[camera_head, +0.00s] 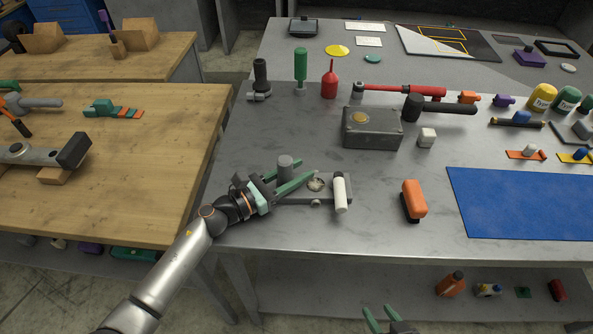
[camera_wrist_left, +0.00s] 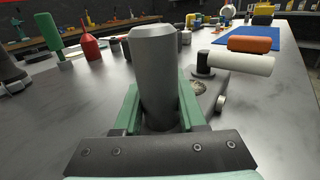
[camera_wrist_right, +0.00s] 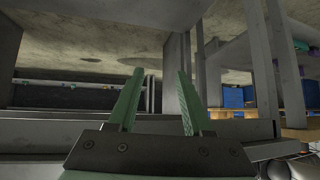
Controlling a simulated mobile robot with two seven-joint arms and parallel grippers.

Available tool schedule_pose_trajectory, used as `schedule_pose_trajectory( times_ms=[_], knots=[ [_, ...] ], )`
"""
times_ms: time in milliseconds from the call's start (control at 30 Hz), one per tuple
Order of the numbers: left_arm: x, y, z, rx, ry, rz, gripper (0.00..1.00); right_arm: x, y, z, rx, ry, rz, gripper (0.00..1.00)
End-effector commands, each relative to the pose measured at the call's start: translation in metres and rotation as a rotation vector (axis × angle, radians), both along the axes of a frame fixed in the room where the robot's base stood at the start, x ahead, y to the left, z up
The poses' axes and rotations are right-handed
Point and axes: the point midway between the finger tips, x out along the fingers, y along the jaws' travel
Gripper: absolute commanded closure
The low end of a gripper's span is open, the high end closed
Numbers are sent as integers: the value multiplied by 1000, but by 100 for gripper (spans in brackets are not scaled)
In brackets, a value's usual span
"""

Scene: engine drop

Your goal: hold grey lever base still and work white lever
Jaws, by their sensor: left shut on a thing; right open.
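The grey lever base (camera_head: 290,195) lies near the front edge of the metal table, with an upright grey post (camera_head: 285,166) at its left end. The white lever (camera_head: 340,192) is at its right end, pointing toward the front edge. My left gripper (camera_head: 292,178) is shut on the grey post, which stands between the green fingers in the left wrist view (camera_wrist_left: 155,85). The white lever also shows there (camera_wrist_left: 240,63), to the right of the post. My right gripper (camera_head: 382,320) is open and empty, low in front of the table. The right wrist view shows no lever parts.
An orange-handled block (camera_head: 413,200) stands right of the white lever, and a blue mat (camera_head: 520,203) lies further right. The table's front edge (camera_head: 400,256) lies between my right gripper and the lever.

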Motion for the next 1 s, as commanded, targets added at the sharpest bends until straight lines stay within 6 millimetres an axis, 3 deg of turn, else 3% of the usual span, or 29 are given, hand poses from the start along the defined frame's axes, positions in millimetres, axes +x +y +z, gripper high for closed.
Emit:
schedule_pose_trajectory(
  times_ms=[233, 367, 533, 800, 1000],
  knots=[
    [0, 0, 0, -1, -1, 0, 100, 0, 0, 0, 0, 0, 0, 50],
    [0, 0, 0, -1, -1, 0, 100, 2, 0, 1, 16, 5, -11, 40],
    [0, 0, 0, -1, -1, 0, 100, 15, 6, 13, 174, 60, -103, 40],
    [0, 0, 1, -1, -1, 0, 100, 39, 42, 58, 673, 341, -357, 40],
    [0, 0, 1, -1, -1, 0, 100, 35, 75, 103, 956, 654, -508, 40]
  ],
)
